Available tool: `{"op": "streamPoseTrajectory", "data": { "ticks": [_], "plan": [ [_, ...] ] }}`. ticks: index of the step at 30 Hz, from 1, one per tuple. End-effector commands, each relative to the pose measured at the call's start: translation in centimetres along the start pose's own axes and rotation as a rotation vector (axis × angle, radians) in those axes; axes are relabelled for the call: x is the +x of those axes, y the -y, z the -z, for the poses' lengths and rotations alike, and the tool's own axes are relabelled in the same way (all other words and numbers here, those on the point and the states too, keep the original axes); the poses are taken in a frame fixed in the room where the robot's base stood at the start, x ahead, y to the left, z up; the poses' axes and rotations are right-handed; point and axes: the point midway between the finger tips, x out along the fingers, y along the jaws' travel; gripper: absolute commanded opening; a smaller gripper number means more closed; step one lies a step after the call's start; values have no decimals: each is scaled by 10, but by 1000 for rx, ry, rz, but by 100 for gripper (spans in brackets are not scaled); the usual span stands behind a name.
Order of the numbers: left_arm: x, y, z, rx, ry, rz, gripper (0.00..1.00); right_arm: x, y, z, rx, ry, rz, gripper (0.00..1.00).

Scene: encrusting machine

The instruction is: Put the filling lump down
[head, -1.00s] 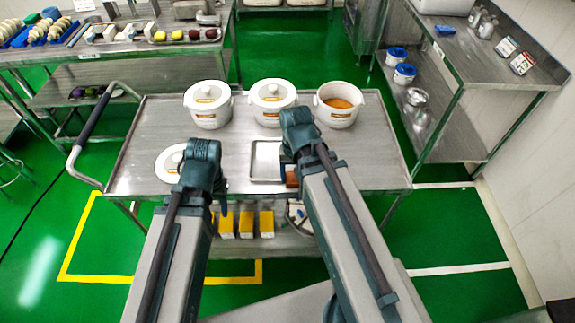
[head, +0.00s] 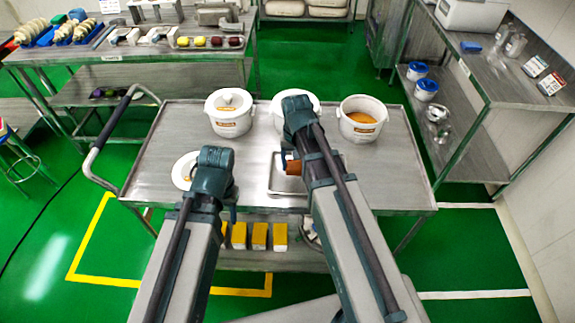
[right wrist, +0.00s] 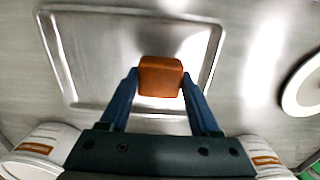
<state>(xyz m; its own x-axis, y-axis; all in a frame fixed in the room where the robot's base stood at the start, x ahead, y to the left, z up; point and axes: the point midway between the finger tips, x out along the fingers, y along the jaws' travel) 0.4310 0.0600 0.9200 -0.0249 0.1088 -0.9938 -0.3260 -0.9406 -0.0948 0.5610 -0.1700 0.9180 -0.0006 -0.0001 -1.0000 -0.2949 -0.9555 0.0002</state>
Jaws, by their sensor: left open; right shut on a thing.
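The filling lump is a small orange-brown block (right wrist: 160,76) between the fingers of my right gripper (right wrist: 160,88). It also shows in the head view (head: 293,167), partly hidden by my right arm. A shallow metal tray (right wrist: 68,62) lies behind the lump in the right wrist view; the lump overlaps its inside, and I cannot tell the gap between them. In the head view the tray (head: 284,187) is on the cart, partly covered by my right arm. My left gripper (head: 230,207) is open and empty near the cart's front edge, right of a white lid.
The metal cart (head: 160,150) holds two lidded white pots (head: 230,112) along its back and an open pot with orange filling (head: 361,118). The white lid (head: 184,171) lies at left. Yellow boxes (head: 260,236) stand on the lower shelf.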

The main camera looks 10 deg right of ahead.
Motion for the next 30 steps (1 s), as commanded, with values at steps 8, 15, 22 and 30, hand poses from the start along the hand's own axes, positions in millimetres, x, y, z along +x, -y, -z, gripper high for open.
{"op": "streamPoseTrajectory", "data": {
  "ticks": [8,15,22,30],
  "plan": [
    [2,0,0,0,0,0,50,2,8,15,1,0,0,5],
    [24,-2,1,0,0,0,50,24,10,14,2,0,0,5],
    [39,-4,2,0,0,0,50,39,12,13,3,0,0,5],
    [39,-4,2,0,0,0,50,39,12,13,3,0,0,5]
  ]
}}
